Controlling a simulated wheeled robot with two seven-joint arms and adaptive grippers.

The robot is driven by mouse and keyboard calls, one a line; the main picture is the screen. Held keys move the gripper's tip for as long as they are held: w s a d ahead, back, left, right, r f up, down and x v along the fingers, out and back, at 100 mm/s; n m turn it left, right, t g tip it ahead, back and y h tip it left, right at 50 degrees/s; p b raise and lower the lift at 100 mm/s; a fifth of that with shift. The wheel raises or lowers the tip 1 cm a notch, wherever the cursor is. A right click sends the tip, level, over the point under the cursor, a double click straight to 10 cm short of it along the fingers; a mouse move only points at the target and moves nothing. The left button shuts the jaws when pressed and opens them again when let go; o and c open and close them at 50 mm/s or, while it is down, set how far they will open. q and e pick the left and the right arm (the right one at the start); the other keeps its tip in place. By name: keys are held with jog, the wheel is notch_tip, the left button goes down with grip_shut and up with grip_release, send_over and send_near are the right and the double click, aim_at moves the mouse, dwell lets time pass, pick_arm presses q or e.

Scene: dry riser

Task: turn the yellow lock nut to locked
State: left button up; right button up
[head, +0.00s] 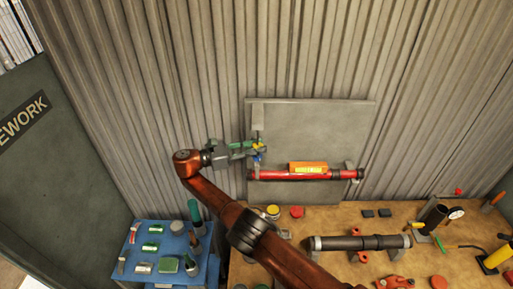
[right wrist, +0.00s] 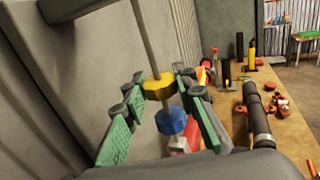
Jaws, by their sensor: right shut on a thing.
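The yellow lock nut (right wrist: 158,88) sits on a thin grey rod in the right wrist view, above a blue nut (right wrist: 171,121). My right gripper (right wrist: 160,84) has green-padded fingers on both sides of the yellow nut and is shut on it. In the head view the right gripper (head: 252,147) reaches the left end of the grey wall panel (head: 320,130). The blue piece (head: 257,158) shows just below it. The lock nut's turn position cannot be read. My left gripper is not in view.
A red pipe (head: 285,175) with an orange-yellow label (head: 309,168) runs along the panel's lower part. A wooden bench (head: 330,219) below holds a dark pipe (head: 360,243), a gauge (head: 456,213) and red fittings. A blue table (head: 152,226) with small parts stands at lower left.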

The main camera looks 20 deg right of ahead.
jog(key=shift+r, duration=0.1)
jog(key=o, duration=1.2)
jog(key=shift+d, duration=0.1)
jog(key=shift+c, duration=0.2)
